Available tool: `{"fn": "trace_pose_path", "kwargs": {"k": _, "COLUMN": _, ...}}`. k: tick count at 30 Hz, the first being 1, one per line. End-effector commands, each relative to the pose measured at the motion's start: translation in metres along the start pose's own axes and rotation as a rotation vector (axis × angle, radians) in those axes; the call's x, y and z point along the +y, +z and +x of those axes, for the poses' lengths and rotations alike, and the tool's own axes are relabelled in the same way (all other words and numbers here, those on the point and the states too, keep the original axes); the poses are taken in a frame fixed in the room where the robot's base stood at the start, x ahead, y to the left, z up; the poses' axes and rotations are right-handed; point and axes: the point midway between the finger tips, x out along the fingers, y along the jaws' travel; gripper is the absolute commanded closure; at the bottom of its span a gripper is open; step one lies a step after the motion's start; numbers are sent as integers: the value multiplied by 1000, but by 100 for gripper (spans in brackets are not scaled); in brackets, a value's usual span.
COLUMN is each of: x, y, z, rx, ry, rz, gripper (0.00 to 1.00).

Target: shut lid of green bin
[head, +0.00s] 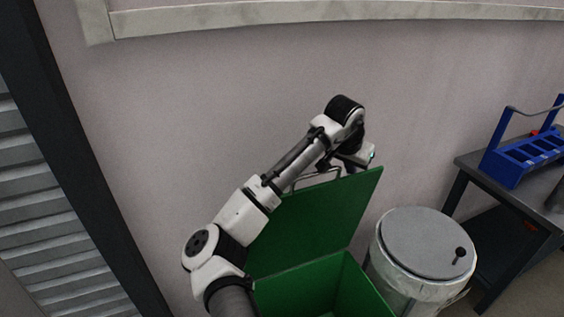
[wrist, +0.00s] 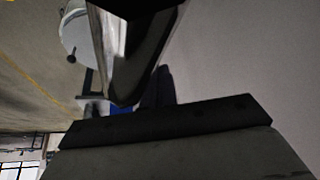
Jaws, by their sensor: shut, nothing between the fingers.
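The green bin (head: 370,290) stands at the bottom of the head view with its mouth open. Its green lid (head: 322,215) is raised and tilted up toward the wall. A grey metal handle (head: 315,175) shows at the lid's top edge. My gripper (head: 351,167) is at the upper right part of that edge, partly hidden behind the lid. I cannot tell whether it touches the lid. In the wrist view my gripper (wrist: 125,100) shows as dark parts close to the camera. It is shut and holds nothing.
A round grey-white bin (head: 428,245) with a black knob stands right of the green bin. It also shows in the wrist view (wrist: 76,35). A dark table (head: 475,170) with a blue rack (head: 525,155) is at the right. The wall is close behind the lid.

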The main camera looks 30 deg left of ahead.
Motion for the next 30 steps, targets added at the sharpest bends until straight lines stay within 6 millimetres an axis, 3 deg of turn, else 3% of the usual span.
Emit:
{"fn": "trace_pose_path", "kwargs": {"k": 1, "x": 1, "y": 11, "z": 12, "rx": -20, "ry": 4, "rz": -9, "gripper": 100}}
{"fn": "trace_pose_path", "kwargs": {"k": 14, "x": 36, "y": 25, "z": -1, "rx": -17, "ry": 4, "rz": -6, "gripper": 100}}
{"fn": "trace_pose_path", "kwargs": {"k": 25, "x": 39, "y": 23, "z": -6, "rx": -13, "ry": 5, "rz": -3, "gripper": 100}}
{"fn": "trace_pose_path", "kwargs": {"k": 30, "x": 40, "y": 11, "z": -30, "rx": -12, "ry": 7, "rz": -1, "gripper": 100}}
